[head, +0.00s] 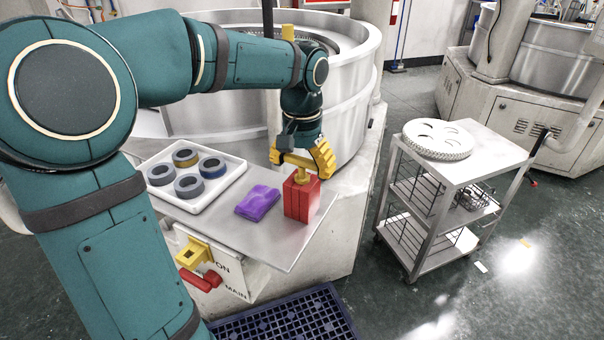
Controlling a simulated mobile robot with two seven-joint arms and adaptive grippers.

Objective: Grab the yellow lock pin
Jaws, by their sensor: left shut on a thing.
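The yellow lock pin (302,178) is upright at the top of a red block (301,201) that stands near the right end of the grey metal shelf. My left gripper (302,170) points down over the block, with its yellow fingers shut on the pin's upper part. The fingers hide some of the pin, and its lower end is hidden by the block. I cannot tell whether the pin is raised at all. My right gripper is not in view.
A purple folded cloth (258,203) lies left of the block. A white tray (232,179) holds several rings. Below are a yellow bracket (192,252) and a red handle (200,281) on a labelled panel. A wheeled cart (489,160) stands right, beyond open floor.

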